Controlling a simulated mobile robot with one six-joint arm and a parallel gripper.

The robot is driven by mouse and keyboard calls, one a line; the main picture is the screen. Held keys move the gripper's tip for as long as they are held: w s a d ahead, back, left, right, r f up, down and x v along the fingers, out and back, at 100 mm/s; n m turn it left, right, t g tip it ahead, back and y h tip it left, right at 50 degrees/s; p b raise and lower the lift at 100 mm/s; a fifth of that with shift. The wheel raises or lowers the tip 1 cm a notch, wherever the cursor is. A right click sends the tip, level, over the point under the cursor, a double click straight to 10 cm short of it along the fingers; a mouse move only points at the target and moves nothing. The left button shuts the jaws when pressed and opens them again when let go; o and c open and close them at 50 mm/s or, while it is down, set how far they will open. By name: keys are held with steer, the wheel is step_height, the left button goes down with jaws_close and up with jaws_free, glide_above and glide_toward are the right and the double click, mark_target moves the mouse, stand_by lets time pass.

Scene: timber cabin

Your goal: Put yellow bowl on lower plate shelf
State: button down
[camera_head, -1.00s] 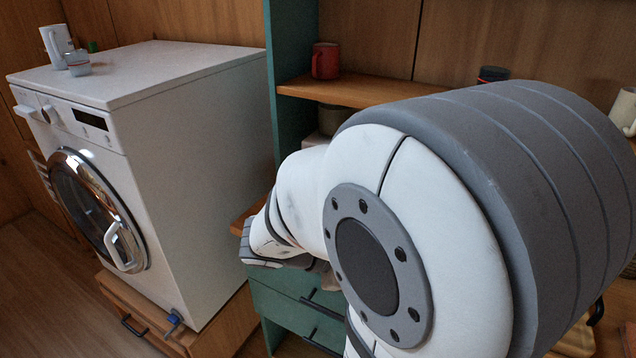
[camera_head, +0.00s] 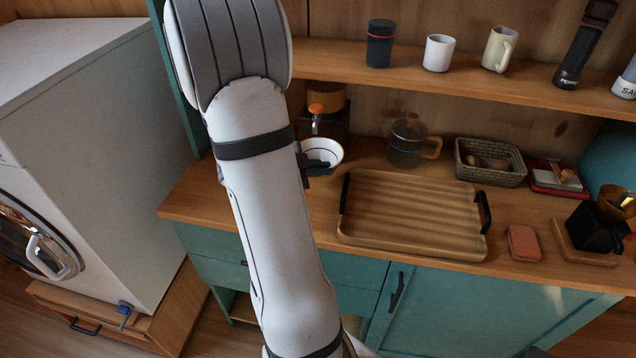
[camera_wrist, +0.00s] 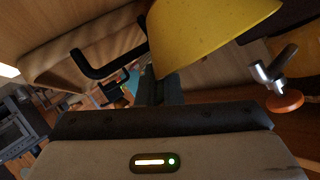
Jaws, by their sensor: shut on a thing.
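My gripper (camera_wrist: 158,88) is shut on the yellow bowl (camera_wrist: 205,35), whose yellow outer side fills the top of the wrist view. In the head view the bowl (camera_head: 322,150) shows a pale inside and a thin dark rim, with my dark gripper (camera_head: 314,168) at its near edge. The bowl is over the back left of the wooden counter; its height above the counter is hard to tell. My arm hides part of the counter to its left. No shelf holding plates can be made out in either view.
A wooden shelf (camera_head: 460,80) with cups and a flashlight runs above the counter. An orange-knobbed machine (camera_head: 317,110) stands just behind the bowl. A ribbed wooden tray (camera_head: 410,215), glass pot (camera_head: 407,140) and basket (camera_head: 490,162) lie to the right. A white washer (camera_head: 90,150) stands left.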

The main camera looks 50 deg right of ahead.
step_height(320, 180, down, 4)
steer(key=shift+d+f, duration=0.1)
steer(key=shift+f, duration=0.4)
steer(key=shift+w, duration=0.1)
steer(key=shift+f, duration=0.15)
steer(key=c, duration=1.6)
jaws_free()
